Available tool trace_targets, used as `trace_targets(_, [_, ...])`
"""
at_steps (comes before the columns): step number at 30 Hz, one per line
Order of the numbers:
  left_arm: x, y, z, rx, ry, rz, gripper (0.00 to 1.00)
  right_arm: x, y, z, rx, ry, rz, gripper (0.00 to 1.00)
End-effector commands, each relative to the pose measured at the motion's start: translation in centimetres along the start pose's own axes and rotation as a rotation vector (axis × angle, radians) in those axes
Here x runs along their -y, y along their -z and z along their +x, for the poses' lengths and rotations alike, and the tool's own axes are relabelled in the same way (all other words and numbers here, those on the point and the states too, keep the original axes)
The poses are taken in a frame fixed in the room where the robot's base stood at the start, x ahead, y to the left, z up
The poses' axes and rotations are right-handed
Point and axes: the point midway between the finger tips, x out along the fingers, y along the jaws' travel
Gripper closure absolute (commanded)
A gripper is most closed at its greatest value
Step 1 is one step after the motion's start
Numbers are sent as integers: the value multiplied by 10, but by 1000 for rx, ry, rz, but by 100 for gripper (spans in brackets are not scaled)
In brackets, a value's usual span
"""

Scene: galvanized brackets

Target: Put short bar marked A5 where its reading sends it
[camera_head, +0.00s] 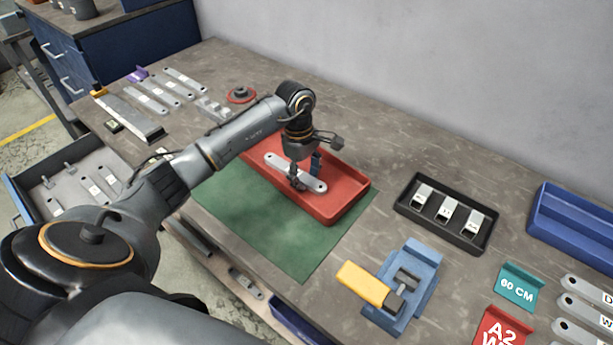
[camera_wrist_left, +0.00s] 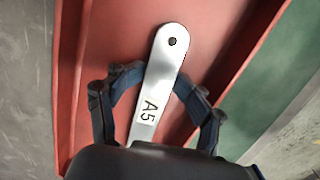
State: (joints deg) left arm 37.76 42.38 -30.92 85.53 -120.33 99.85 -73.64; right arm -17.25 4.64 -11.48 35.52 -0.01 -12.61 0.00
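The short bar marked A5 (camera_wrist_left: 160,75) is a pale grey metal strip with a hole near its rounded end and a white A5 label. In the head view the bar (camera_head: 311,184) is over the red tray (camera_head: 345,205); I cannot tell whether it rests on the floor or is just above it. My left gripper (camera_head: 306,178) points down at the bar. In the left wrist view its blue fingertips (camera_wrist_left: 163,74) meet the bar's two long edges, so it looks shut on it. The palm hides the bar's near end. My right gripper is not in view.
A green mat (camera_head: 290,245) lies before the tray. A black tray (camera_head: 405,207) with several short pieces, a blue fixture with a yellow block (camera_head: 363,282), a teal 60 CM sign (camera_head: 518,284) and a red A2 sign (camera_head: 500,328) stand right. An open drawer (camera_head: 35,172) is left.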

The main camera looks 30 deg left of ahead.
Motion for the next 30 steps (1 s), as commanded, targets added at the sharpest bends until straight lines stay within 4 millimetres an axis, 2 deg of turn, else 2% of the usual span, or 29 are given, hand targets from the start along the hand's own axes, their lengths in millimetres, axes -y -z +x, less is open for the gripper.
trace_targets(8, [2,0,0,-1,8,-1,48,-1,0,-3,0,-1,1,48])
trace_targets(13, [1,-2,-18,0,4,-1,48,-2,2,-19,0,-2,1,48])
trace_targets(14, [0,0,-21,-3,-1,0,48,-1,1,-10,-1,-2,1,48])
trace_targets(24, [-1,0,-99,-3,-5,-1,48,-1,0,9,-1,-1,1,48])
trace_targets(30, [0,-1,-126,-1,-2,0,48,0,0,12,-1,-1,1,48])
